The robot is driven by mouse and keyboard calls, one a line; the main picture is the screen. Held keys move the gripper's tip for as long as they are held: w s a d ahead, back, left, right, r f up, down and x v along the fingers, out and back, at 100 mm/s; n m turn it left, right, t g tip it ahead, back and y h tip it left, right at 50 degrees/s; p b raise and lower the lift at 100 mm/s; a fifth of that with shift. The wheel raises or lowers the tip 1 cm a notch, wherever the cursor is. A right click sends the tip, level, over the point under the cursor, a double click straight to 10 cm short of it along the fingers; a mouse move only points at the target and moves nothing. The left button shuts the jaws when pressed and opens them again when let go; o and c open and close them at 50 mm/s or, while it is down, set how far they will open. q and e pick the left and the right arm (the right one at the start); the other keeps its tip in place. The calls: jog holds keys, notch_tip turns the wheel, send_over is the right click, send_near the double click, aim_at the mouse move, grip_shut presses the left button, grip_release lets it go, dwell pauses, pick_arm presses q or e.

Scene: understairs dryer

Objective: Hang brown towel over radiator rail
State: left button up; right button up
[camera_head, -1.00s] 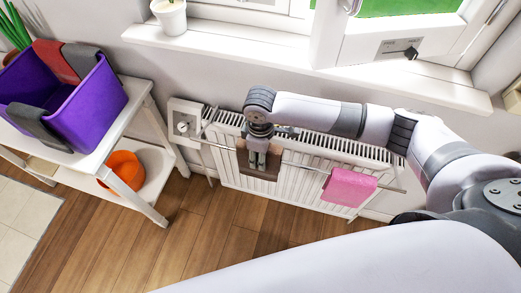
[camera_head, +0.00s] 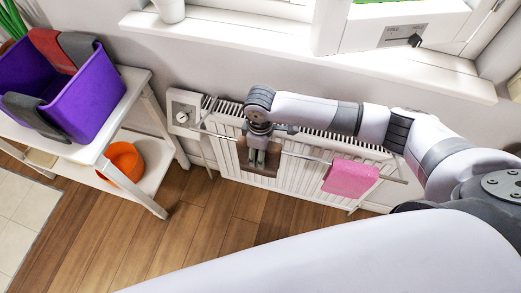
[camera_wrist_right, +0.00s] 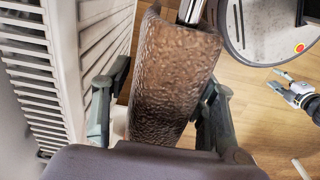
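The brown towel (camera_head: 243,160) lies draped over the radiator rail (camera_head: 305,157), towards its left part, in the head view. In the right wrist view the textured brown towel (camera_wrist_right: 172,80) fills the space between the fingers. My right gripper (camera_head: 257,158) points down at the towel from above. In the wrist view its fingers (camera_wrist_right: 163,95) stand wide apart, one on the radiator side and one on the room side. A small gap shows at the left finger; contact at the right finger is unclear. The left gripper is not in view.
A pink towel (camera_head: 350,178) hangs at the rail's right part. The white radiator (camera_head: 300,185) stands below the window sill (camera_head: 230,42). A white shelf (camera_head: 137,92) with a purple bin (camera_head: 85,98) and an orange bowl (camera_head: 124,160) stands left. The wooden floor in front is clear.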

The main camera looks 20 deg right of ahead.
jog(key=shift+o, duration=0.6)
jog(key=shift+r, duration=0.15)
notch_tip(320, 180, up, 12)
jog(key=shift+f, duration=0.1)
